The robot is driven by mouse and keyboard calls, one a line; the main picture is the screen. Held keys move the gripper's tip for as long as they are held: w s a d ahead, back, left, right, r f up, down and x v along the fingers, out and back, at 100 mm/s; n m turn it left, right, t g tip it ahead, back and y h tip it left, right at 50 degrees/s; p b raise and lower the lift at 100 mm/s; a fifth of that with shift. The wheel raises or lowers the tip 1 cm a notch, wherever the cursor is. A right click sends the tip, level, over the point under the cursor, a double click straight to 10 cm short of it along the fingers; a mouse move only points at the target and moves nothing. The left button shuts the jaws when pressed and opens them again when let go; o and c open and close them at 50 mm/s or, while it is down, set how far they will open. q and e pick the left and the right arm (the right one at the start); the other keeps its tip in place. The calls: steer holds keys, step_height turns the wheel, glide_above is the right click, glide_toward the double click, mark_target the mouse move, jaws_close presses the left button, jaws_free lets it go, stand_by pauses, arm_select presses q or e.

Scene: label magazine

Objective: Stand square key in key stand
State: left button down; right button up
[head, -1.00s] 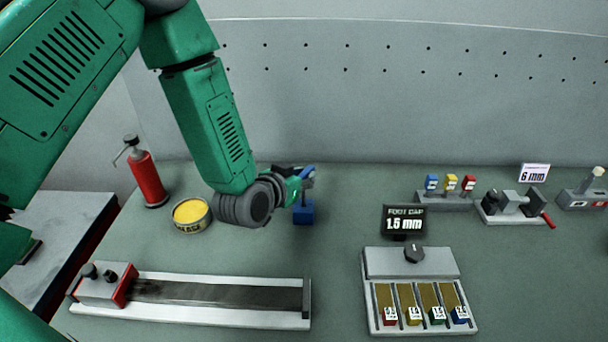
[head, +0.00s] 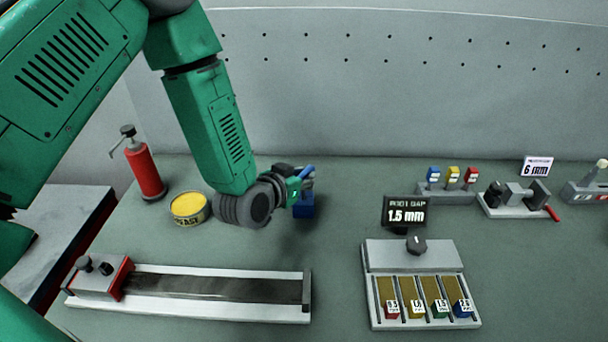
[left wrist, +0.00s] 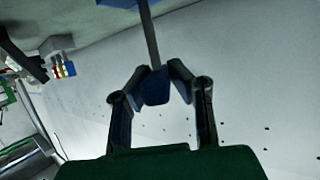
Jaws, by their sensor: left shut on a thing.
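My left gripper (head: 300,186) is shut on the blue handle of the square key; the handle (left wrist: 154,86) shows between the fingertips in the left wrist view. The key's thin grey shaft (left wrist: 150,38) runs from the handle toward a blue shape at the top edge. In the head view a bit of blue (head: 306,171) shows at the fingertips. A blue block (head: 304,208), seemingly the key stand, sits on the bench just below the gripper. The gripper hides part of it, and I cannot tell whether the shaft is in it. My right gripper is out of view.
A yellow tin (head: 189,208) and a red oil can (head: 145,172) stand left of the gripper. A long grey track (head: 215,311) lies in front. A slotted tray (head: 412,257) with a 1.5 mm sign (head: 406,214) is to the right. Bench between is clear.

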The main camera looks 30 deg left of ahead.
arm_select(q)
steer(key=shift+f+b, duration=0.35)
steer(key=shift+f, duration=0.15)
steer(key=c, duration=1.4)
jaws_free()
steer(key=v, duration=0.7)
steer(key=shift+s, duration=0.15)
steer(key=shift+s, duration=0.1)
